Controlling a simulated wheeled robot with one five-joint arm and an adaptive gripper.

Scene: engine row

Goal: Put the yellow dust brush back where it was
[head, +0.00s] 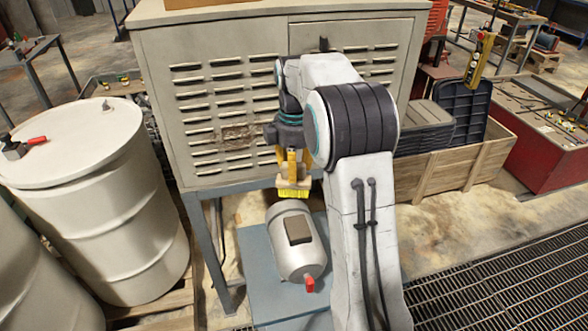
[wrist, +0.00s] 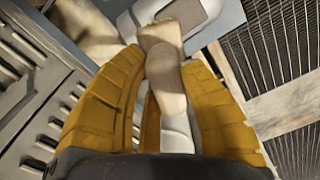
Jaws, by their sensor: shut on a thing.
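The yellow dust brush (head: 293,191) hangs from my gripper (head: 291,168), with its pale wooden block at the top and yellow bristles pointing down. In the head view it appears just above the silver motor (head: 291,245); I cannot tell whether it touches the motor. In the wrist view, my gripper's yellow fingers (wrist: 164,65) are shut around the brush's pale wooden handle (wrist: 166,85).
The motor rests on a blue-grey stand (head: 258,285) before a louvred metal cabinet (head: 225,95). A cream drum (head: 105,215) with a red-handled tool (head: 36,141) on its lid stands left. A wooden crate (head: 450,170) with dark panels stands right. Floor grating (head: 500,280) lies lower right.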

